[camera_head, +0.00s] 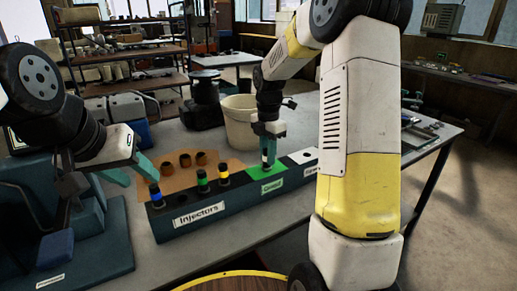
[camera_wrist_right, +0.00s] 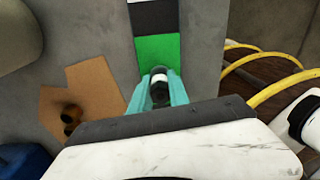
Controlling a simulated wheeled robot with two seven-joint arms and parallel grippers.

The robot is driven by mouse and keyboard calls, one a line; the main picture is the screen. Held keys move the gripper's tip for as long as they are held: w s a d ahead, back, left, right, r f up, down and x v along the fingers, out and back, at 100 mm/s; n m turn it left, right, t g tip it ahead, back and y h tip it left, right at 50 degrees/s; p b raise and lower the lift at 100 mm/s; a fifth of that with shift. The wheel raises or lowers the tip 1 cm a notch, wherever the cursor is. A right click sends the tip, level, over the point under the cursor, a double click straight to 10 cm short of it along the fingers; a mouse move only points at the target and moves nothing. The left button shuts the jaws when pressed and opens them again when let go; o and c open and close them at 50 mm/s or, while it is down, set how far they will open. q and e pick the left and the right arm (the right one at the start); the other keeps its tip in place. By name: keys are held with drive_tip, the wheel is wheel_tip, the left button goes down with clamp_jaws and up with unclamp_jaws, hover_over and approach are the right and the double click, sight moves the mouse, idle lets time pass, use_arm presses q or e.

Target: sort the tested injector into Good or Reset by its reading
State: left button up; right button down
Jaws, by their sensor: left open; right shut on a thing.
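My right gripper (camera_head: 268,142) is shut on an injector (camera_wrist_right: 158,80), dark with a pale band, over the green Good section (camera_head: 258,171) of the dark rack. The right wrist view shows the teal fingers (camera_wrist_right: 158,92) on both sides of it, with the green surface (camera_wrist_right: 156,52) just beyond. I cannot tell whether its lower end is seated. The Good label (camera_head: 272,187) is on the front. My left gripper (camera_head: 133,171) is open and empty, left of the rack.
Brown cylindrical parts (camera_head: 185,160) lie on cardboard behind. A beige bucket (camera_head: 238,122) stands behind the rack. A blue fixture (camera_head: 75,235) stands at left. Grey table shows in front.

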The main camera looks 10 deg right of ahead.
idle(0.3)
drive_tip(key=c, duration=0.8)
unclamp_jaws()
drive_tip(key=shift+o, duration=0.2)
drive_tip(key=shift+r, duration=3.5)
